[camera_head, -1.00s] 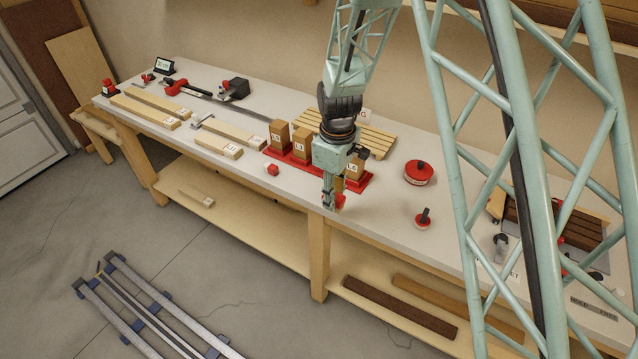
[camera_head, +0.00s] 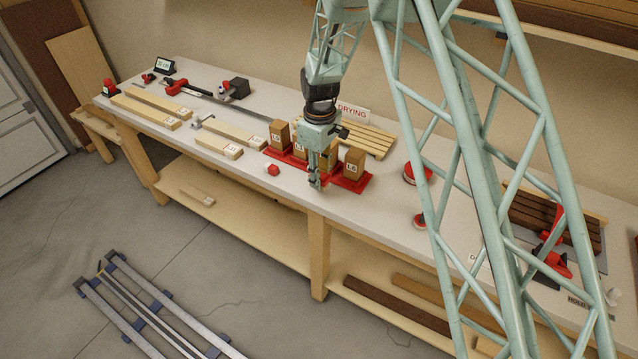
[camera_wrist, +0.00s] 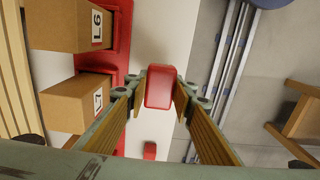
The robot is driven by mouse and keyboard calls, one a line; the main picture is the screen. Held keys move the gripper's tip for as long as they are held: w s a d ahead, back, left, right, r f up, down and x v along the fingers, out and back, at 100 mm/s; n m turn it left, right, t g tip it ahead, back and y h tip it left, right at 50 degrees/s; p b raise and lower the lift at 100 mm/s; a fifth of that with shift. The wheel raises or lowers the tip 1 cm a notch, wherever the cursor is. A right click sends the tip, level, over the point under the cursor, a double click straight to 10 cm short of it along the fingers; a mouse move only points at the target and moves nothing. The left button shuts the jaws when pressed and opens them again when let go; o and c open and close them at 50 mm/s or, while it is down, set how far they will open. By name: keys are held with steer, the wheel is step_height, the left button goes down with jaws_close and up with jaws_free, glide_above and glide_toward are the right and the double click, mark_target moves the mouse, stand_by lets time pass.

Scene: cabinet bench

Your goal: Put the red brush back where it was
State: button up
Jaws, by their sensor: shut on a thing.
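My gripper (camera_head: 316,186) hangs over the front of the bench, close in front of the red tray (camera_head: 350,186). In the wrist view my gripper (camera_wrist: 160,90) has its fingers on both sides of a rounded red piece (camera_wrist: 159,88), seen end-on. It appears to be the red brush; its bristles are hidden. In the head view the fingers mostly hide it. A small red object with a pale end (camera_head: 272,169) lies on the bench left of the gripper. It seems to show in the wrist view as a small red patch (camera_wrist: 150,150).
Several labelled brown blocks, one of them the right-hand block (camera_head: 354,163), stand on the red tray. A slatted wooden rack (camera_head: 372,140) lies behind, by a DRYING sign (camera_head: 352,113). A red round tin (camera_head: 409,173) is to the right. Wooden boards (camera_head: 232,133) lie left.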

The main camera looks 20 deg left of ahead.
steer(key=shift+w+a, duration=0.3)
steer(key=shift+f, duration=1.75)
steer(key=shift+d+f, duration=0.1)
steer(key=shift+f, duration=0.1)
steer(key=o, duration=0.9)
steer(key=shift+r, duration=0.2)
steer(key=shift+r, duration=6)
